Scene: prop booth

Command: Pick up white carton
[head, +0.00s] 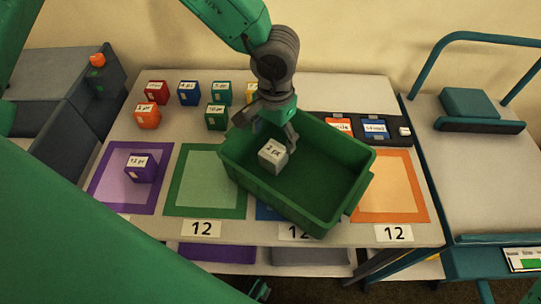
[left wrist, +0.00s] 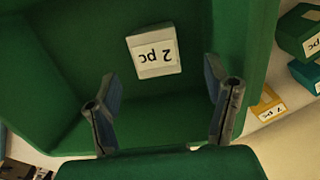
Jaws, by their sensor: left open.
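The white carton (head: 272,154), a small greyish-white box labelled "2 pc", lies inside the green bin (head: 322,211) near its left side. It also shows in the left wrist view (left wrist: 154,53), on the bin floor beyond the fingertips. My left gripper (head: 274,134) is over the bin, close above the carton in the head view. In the left wrist view its two fingers (left wrist: 162,105) are spread wide with nothing between them, and the carton appears apart from them. I do not make out my right gripper.
Several coloured boxes, such as the green one (head: 215,117), stand at the back left of the table (head: 330,84). A purple box (head: 141,168) stands on the purple mat (head: 103,195). A black tray (head: 395,131) is right of the bin, and a blue-green cart (head: 480,190) stands further right.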

